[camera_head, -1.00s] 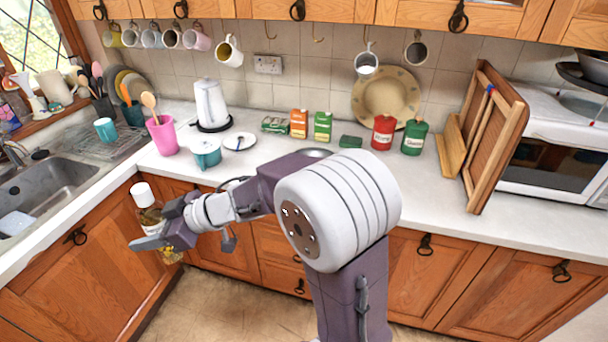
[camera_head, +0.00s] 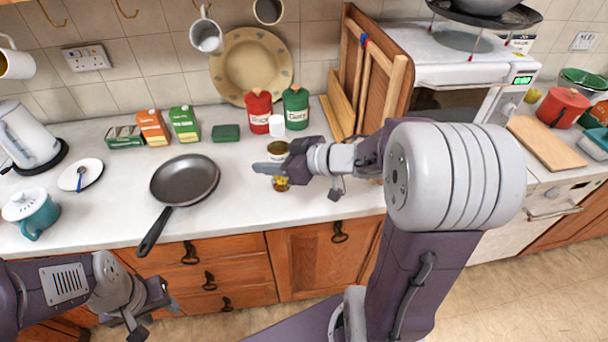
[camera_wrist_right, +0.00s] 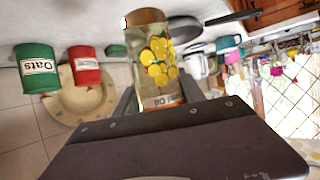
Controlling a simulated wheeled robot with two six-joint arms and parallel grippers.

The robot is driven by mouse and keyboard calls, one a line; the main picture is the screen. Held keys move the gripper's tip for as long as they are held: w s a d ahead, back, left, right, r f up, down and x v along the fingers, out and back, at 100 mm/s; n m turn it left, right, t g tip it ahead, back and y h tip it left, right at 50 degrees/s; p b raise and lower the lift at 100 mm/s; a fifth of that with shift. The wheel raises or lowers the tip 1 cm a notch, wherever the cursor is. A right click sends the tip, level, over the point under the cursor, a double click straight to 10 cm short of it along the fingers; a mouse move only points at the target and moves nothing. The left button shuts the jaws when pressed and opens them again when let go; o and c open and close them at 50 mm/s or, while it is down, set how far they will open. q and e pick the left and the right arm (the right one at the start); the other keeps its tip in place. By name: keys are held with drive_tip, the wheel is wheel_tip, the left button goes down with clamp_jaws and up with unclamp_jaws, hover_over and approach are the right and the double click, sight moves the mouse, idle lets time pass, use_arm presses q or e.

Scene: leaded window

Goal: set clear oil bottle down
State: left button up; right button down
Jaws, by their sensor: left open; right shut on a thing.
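The clear oil bottle (camera_head: 277,151) has a white cap and a yellow lemon pattern low down. It is upright over the counter, right of the frying pan and in front of the red and green canisters. My right gripper (camera_head: 272,168) is shut around its middle and hides part of it. In the right wrist view the bottle (camera_wrist_right: 153,62) sits between the two fingers. I cannot tell whether its base touches the counter. My left gripper (camera_head: 152,311) is open and empty, low at the left in front of the cabinets.
A dark frying pan (camera_head: 184,181) lies on the white counter (camera_head: 110,222), its handle over the front edge. Behind stand a red canister (camera_head: 259,111), a green canister (camera_head: 296,107) and a small green box (camera_head: 226,133). Wooden boards (camera_head: 366,80) lean at right. Counter between pan and bottle is clear.

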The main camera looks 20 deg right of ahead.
drive_tip(key=s+d+m+h, duration=0.1)
drive_tip(key=d, duration=0.3)
drive_tip(key=shift+t, duration=0.4)
drive_tip(key=w+a+f+b, duration=0.2)
drive_tip(key=w+f, duration=0.1)
drive_tip(key=w+a+f+b, duration=0.2)
drive_tip(key=w+f, duration=0.1)
drive_tip(key=f, duration=0.1)
drive_tip(key=w+a+f+b, duration=0.2)
drive_tip(key=w+f+b, duration=0.1)
drive_tip(key=w, duration=0.1)
drive_tip(key=shift+w+f, duration=0.1)
drive_tip(key=shift+f, duration=0.3)
use_arm(q)
wheel_tip(320, 180, down, 7)
use_arm(e)
drive_tip(key=shift+r, duration=0.1)
use_arm(q)
drive_tip(key=shift+s+a, duration=0.1)
drive_tip(key=shift+f, duration=0.15)
use_arm(e)
drive_tip(key=c, duration=0.7)
unclamp_jaws()
